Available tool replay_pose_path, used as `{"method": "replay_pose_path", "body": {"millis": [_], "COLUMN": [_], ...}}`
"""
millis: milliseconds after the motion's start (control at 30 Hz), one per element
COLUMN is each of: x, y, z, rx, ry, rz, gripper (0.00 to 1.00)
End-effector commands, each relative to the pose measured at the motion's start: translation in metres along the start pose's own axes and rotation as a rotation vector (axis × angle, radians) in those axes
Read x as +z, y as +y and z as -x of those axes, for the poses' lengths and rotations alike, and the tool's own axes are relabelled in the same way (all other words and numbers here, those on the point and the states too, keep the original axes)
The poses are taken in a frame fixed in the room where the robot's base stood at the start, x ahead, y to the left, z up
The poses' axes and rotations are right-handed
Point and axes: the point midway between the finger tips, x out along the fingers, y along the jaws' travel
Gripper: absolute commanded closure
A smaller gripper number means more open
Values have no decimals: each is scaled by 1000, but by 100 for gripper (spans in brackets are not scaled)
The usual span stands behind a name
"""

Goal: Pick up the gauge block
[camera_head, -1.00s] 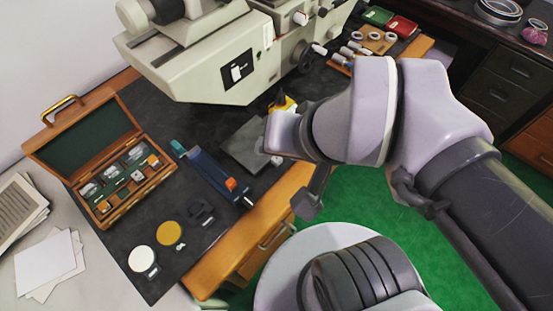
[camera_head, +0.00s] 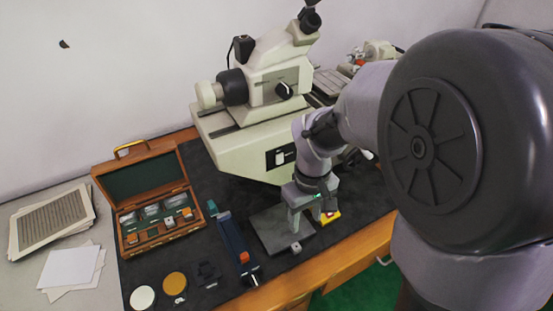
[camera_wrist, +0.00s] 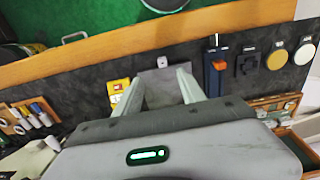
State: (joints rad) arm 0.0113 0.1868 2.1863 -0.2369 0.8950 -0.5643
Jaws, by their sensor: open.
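A small silvery block (camera_head: 296,247), which looks like the gauge block, sits at the front edge of a dark grey flat plate (camera_head: 271,232) on the bench mat. In the wrist view the block (camera_wrist: 162,62) shows just beyond and between my fingertips, on the plate (camera_wrist: 158,88). My gripper (camera_head: 309,222) is open and empty, pointing down over the right part of the plate. In the wrist view its two fingers (camera_wrist: 161,78) stand apart on either side of the plate. I cannot tell the exact height above the plate.
A yellow object (camera_head: 330,217) lies close to the right of my gripper. A blue tool (camera_head: 233,240) lies left of the plate. An open wooden case (camera_head: 160,240) stands farther left. A large cream measuring machine (camera_head: 240,150) rises behind. The bench's wooden front edge (camera_head: 300,285) is near.

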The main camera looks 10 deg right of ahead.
Motion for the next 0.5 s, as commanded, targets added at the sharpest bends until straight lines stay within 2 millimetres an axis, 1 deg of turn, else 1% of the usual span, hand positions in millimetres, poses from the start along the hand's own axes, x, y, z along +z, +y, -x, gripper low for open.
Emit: {"method": "replay_pose_path", "body": {"millis": [33,67,100,200,300,400,500], "x": [1,1,1,1,1,0,0], "y": [0,0,0,-1,-1,-1,-1], "z": [-17,-27,-41,-73,-98,-113,-119], "rx": [-2,-1,-1,-2,-1,-1,-1], "ry": [-5,-5,-5,-5,-3,-2,-1], "rz": [1,1,1,-1,-1,-3,-4], "gripper": [53,53,53,53,53,53,53]}}
